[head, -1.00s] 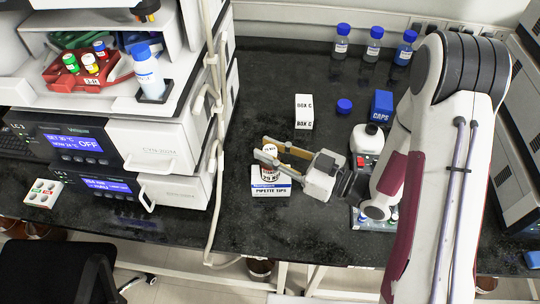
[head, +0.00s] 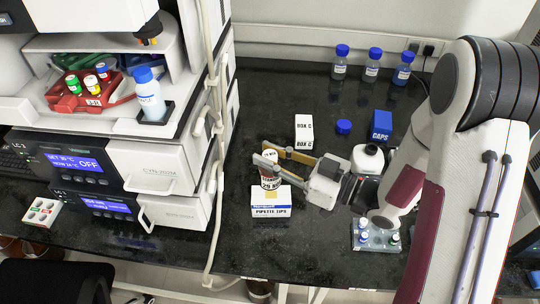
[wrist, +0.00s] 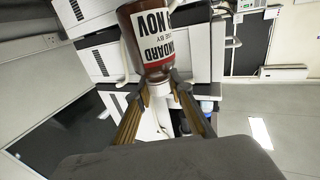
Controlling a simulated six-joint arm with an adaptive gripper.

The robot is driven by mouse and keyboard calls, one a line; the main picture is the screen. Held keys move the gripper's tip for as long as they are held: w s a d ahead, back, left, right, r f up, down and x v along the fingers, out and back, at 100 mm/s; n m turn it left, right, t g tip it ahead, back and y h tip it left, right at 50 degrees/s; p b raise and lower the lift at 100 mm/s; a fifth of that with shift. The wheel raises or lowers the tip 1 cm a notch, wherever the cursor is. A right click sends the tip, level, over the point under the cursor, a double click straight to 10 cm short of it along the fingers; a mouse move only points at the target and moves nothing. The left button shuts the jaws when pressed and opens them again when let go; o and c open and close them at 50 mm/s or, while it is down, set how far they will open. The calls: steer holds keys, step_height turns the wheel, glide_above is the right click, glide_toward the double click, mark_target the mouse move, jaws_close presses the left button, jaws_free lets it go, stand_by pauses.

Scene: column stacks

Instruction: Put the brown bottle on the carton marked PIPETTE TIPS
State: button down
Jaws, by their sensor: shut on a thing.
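The brown bottle (head: 270,181) has a white cap and a white and red label. My gripper (head: 267,157) comes in from the right and is shut on it near the cap. The wrist view shows the bottle (wrist: 146,42) upside down in that picture, its neck between the fingers. The white carton marked PIPETTE TIPS (head: 271,211) has a blue stripe and stands on the black bench. The bottle appears upright at the carton's back edge in the head view. I cannot tell whether its base touches the carton; part of the carton's top is covered.
A white box marked BOX C (head: 304,127) stands behind my gripper. A blue cap (head: 344,127), a blue CAPS box (head: 381,124) and several blue-capped bottles are further back. A small rack with vials (head: 376,236) is at right. White instruments (head: 165,165) and a hose stand left. Bench left of the carton is clear.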

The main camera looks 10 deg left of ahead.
steer(key=shift+w, duration=0.1)
stand_by(0.3)
steer(key=shift+w+r, duration=0.15)
steer(key=shift+w, duration=1.25)
steer(key=shift+f, duration=2.95)
steer(key=shift+f, duration=2.05)
steer(key=shift+f, duration=0.15)
steer(key=c, duration=1.8)
jaws_free()
